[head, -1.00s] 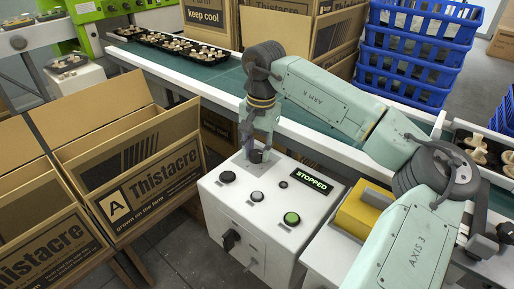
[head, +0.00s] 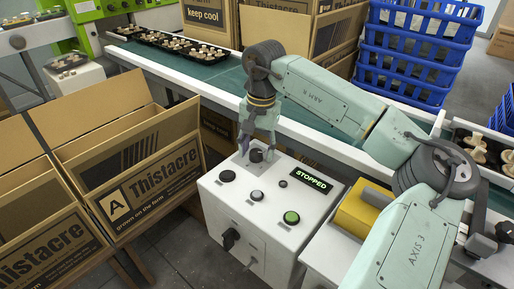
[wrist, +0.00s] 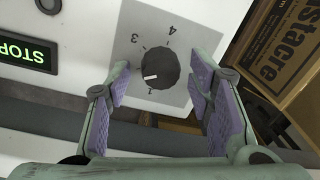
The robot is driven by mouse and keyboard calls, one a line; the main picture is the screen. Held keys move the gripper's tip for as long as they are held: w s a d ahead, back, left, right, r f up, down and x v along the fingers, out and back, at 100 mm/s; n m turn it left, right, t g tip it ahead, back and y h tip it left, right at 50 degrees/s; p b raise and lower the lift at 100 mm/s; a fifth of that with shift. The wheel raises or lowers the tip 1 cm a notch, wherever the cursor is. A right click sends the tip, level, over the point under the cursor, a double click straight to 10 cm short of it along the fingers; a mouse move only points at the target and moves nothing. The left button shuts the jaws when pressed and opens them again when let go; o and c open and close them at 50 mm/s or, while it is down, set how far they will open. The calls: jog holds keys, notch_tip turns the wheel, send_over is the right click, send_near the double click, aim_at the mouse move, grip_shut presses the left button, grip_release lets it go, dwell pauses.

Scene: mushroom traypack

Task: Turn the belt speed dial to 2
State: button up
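The belt speed dial (wrist: 158,66) is a round black knob on a grey square plate on the white control box (head: 225,205). In the wrist view its white mark sits on the lower left of the knob. I can read 1, 3 and 4 around it; the 2 is not visible, and my left finger covers part of the plate. In the head view the dial (head: 256,156) is at the box's back corner. My gripper (wrist: 160,82) is open, with purple pads on either side of the dial and gaps between. It also shows above the dial in the head view (head: 257,146).
A display reading STOPPED (head: 311,181) is on the box top, with black buttons and a green button (head: 291,217). A black switch (head: 230,238) is on the box front. The conveyor (head: 210,75) runs behind. Cardboard boxes (head: 150,195) stand left, blue crates (head: 410,70) behind.

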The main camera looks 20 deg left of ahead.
aim_at(260, 152)
notch_tip(260, 152, up, 12)
jog(key=shift+d, duration=0.4)
dwell(0.3)
dwell(0.4)
